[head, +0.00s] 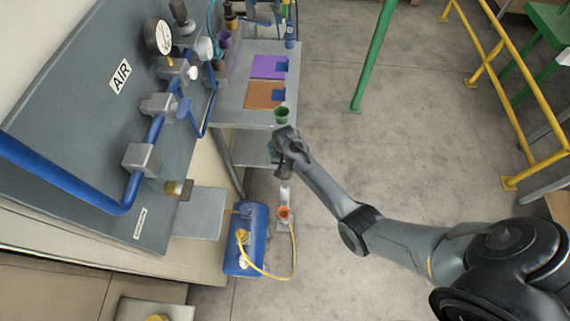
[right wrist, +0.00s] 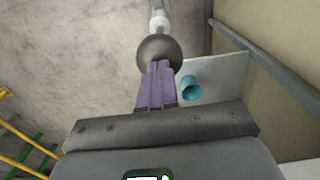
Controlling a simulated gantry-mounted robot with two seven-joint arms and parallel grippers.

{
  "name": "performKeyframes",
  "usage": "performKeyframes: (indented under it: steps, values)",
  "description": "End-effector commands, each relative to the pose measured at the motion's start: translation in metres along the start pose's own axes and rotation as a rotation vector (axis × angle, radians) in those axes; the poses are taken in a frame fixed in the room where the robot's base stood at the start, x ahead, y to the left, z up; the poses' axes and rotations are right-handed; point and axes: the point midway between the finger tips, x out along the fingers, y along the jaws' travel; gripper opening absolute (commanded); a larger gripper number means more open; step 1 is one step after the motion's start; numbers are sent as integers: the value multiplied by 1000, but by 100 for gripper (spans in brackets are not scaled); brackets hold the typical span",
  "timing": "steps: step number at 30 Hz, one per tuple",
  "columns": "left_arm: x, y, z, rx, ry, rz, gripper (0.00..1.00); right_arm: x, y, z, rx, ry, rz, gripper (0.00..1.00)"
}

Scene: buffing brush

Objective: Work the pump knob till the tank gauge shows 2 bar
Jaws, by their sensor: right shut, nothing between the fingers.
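The blue tank (head: 240,225) stands low, below the air panel, in the head view. A small pale dial (head: 243,262) shows on it, too small to read. The pump (head: 284,213) shows as an orange part beside the tank, with a light rod (head: 285,191) rising toward my right gripper (head: 279,172). In the right wrist view, the dark ball-shaped pump knob (right wrist: 159,50) is on a pale rod. The purple fingers of my right gripper (right wrist: 157,68) are shut and empty. Their tips overlap the knob's near edge; I cannot tell whether they touch. My left gripper is not in view.
A yellow hose (head: 291,250) loops beside the tank. The grey panel (head: 70,110) carries blue pipes and a larger gauge (head: 158,37). A bench (head: 232,112) holds purple and orange mats and a green cup (head: 281,115). Floor at right is open up to yellow rails (head: 520,180).

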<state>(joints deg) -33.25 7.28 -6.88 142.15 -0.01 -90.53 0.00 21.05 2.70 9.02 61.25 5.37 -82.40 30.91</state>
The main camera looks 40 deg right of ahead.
Motion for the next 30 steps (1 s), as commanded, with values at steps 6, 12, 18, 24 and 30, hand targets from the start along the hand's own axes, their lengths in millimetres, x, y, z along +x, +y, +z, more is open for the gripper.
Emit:
performKeyframes:
  steps: [6,12,18,24,30]
  values:
    - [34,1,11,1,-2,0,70,60,0,0,1,-2,2,0]
    - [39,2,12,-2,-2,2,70,72,1,0,1,1,1,0]
    - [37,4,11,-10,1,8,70,73,2,1,1,0,3,0]
    - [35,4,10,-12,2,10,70,72,3,2,1,-2,5,0]
    - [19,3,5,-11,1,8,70,56,3,2,1,-3,5,0]
